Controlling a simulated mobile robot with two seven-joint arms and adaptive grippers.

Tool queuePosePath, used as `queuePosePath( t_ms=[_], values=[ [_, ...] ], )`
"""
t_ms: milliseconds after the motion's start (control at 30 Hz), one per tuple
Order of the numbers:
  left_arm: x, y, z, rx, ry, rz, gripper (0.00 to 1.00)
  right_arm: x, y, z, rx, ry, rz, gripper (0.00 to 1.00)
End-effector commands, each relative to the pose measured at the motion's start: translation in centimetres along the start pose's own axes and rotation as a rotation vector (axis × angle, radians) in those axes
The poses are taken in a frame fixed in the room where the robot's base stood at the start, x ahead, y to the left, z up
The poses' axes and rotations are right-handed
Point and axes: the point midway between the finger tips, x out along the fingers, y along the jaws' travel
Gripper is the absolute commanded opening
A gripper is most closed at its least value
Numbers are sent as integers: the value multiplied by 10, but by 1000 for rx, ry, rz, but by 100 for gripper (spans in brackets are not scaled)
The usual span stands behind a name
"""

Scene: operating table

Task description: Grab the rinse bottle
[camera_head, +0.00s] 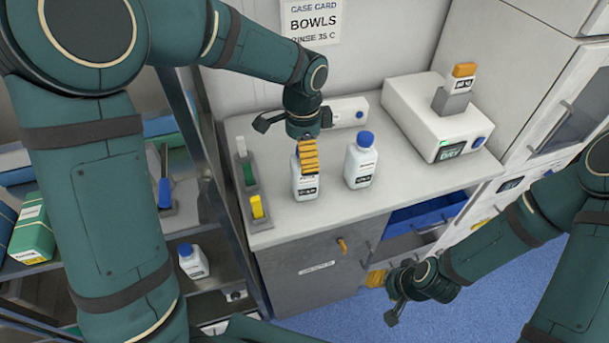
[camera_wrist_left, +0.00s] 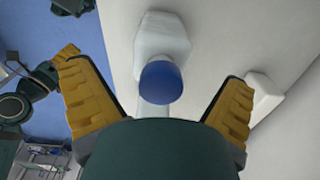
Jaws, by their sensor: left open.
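A white bottle (camera_head: 305,188) with a dark-marked label stands upright near the counter's front left. Its top is hidden behind my left gripper (camera_head: 307,156), which points down over it. A second white bottle (camera_head: 360,166) with a blue cap stands just to the right. I cannot read which label says rinse. In the left wrist view a white bottle with a blue cap (camera_wrist_left: 161,83) lies between the spread yellow fingers of my left gripper (camera_wrist_left: 155,100), with gaps on both sides. My right gripper (camera_head: 377,278) hangs low before the cabinet, its opening unclear.
A white device (camera_head: 425,118) with an orange-capped bottle (camera_head: 462,80) on it stands at the back right. A rack with coloured pieces (camera_head: 250,178) stands left of the bottles. Another blue-capped bottle (camera_head: 193,262) is on the lower left shelf. The counter's front right is clear.

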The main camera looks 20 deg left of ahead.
Motion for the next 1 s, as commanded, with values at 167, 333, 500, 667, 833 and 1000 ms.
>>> queuePosePath(
  t_ms=[167, 333, 500, 667, 833, 1000],
  values=[
    [28, 0, -3, 1, -2, 2, 100, 6, 2, 2, -1, -4, 0, 47],
    [37, 0, -3, 1, 0, 0, 100, 6, 2, 3, -2, -6, -1, 47],
    [37, 0, -3, 1, 0, 0, 100, 6, 2, 3, -2, -6, -1, 47],
    [37, 0, -3, 1, 0, 0, 54, 6, 2, 3, -2, -6, -1, 47],
    [37, 0, -3, 1, 1, 0, 21, 6, 2, 3, -2, -6, -1, 47],
    [36, -1, -4, 1, 2, -2, 21, 6, 2, 3, -2, -6, -1, 47]
  ],
)
